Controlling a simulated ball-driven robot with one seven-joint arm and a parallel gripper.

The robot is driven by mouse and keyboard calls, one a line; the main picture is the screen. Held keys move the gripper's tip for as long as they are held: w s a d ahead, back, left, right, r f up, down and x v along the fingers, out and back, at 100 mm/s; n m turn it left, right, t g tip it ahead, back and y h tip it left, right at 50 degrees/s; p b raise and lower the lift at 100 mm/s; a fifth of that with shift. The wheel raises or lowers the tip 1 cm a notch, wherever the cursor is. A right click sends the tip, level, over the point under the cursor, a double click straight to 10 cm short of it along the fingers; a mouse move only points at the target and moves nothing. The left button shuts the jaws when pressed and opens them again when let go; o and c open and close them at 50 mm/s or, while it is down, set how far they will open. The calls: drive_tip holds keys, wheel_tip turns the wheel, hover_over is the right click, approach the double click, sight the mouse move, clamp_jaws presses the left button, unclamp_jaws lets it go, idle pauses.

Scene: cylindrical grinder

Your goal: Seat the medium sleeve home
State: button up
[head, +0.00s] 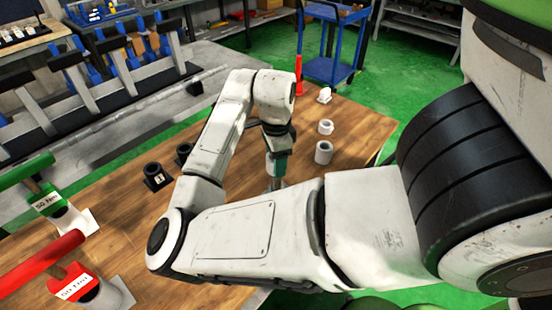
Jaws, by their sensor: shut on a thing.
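My gripper (276,172) points down over the wooden table, with teal fingers below a dark wrist. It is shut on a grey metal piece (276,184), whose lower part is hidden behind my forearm. I cannot tell for sure whether this piece is the medium sleeve, or what is under it. Two pale hollow cylinders stand upright on the table to the right of the gripper: a smaller one (325,127) farther back and a larger one (323,152) nearer. Two black holders with round openings stand to the left, one nearer (155,178) and one farther (184,153).
A red-handled tool (45,262) and a green-handled tool (30,172) lie in stands at the table's left. A small white object (324,95) and a red cone (298,72) stand at the back. A blue cart (330,45) is beyond. The table's right end is clear.

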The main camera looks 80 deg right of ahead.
sight(276, 181)
drive_tip(key=shift+f+b, duration=3.1)
drive_tip(key=shift+f, duration=1.3)
drive_tip(key=o, duration=1.3)
drive_tip(key=shift+r, duration=0.1)
wheel_tip(276, 181, up, 11)
drive_tip(key=shift+f, duration=0.2)
drive_tip(key=shift+p, duration=0.3)
